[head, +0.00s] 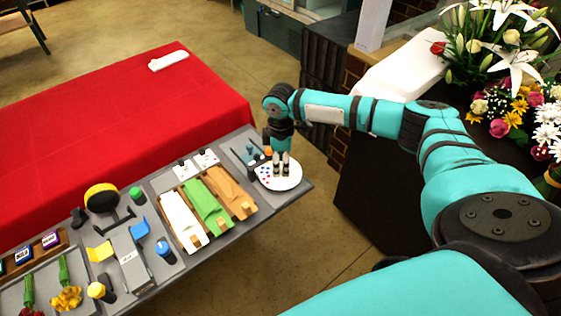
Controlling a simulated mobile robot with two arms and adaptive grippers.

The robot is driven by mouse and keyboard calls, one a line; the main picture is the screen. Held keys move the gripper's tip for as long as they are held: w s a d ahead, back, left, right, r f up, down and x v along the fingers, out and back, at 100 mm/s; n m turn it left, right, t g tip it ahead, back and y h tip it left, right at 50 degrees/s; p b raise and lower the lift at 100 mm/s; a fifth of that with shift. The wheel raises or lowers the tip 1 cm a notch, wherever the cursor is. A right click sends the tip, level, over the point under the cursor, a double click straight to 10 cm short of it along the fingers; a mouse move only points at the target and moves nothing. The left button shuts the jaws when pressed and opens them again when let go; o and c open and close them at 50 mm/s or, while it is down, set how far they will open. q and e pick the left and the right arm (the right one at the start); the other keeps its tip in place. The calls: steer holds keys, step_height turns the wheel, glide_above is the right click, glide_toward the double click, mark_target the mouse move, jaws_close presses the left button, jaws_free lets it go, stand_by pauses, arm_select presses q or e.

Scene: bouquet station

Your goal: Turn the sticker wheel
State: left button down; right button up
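The sticker wheel (292,180) is a white disc with small coloured dots on its left part. It lies near the right end of the grey station table. My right gripper (281,171) points straight down over the wheel, its fingertips at or just above the disc's surface. The fingertips are close together; whether they touch the wheel or grip anything on it is too small to tell. The fingers hide part of the disc. My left gripper is out of view.
Left of the wheel lie white, green and brown wrap sheets (206,204) in a tray. Farther left stand a yellow-and-black round device (102,198), a blue bottle (165,250) and flowers (67,298). A red-covered table (120,130) is behind; bouquets (515,100) stand at right.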

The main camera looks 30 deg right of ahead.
jaws_close()
